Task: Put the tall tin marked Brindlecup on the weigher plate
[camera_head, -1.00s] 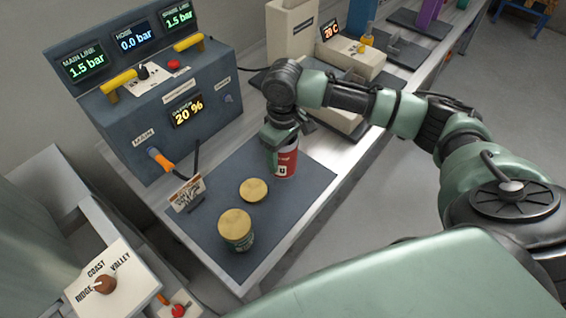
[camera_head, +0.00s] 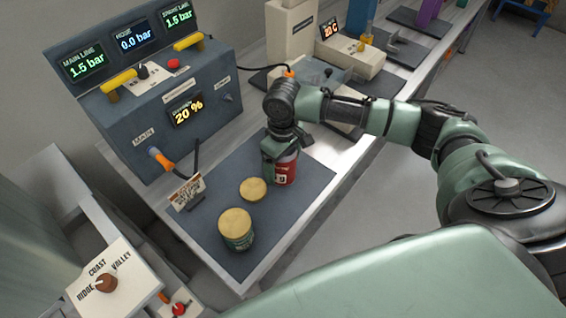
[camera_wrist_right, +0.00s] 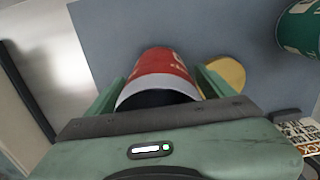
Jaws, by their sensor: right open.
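A tall red tin (camera_head: 287,172) with a pale band stands upright on the dark mat; it also shows in the right wrist view (camera_wrist_right: 168,72). Its marking is too small to read. My right gripper (camera_head: 281,158) is open and lowered over it, with one finger on either side of the tin in the right wrist view (camera_wrist_right: 160,88). I cannot tell whether the fingers touch it. A green tin with a gold lid (camera_head: 236,230) stands nearer on the mat. I cannot pick out the weigher plate for certain. My left gripper is not in view.
A flat gold disc (camera_head: 253,189) lies between the tins on the dark mat (camera_head: 290,215). A small sign (camera_head: 187,190) stands at the mat's left edge. A grey control panel (camera_head: 190,120) rises behind. A cream device (camera_head: 355,60) stands farther along the bench.

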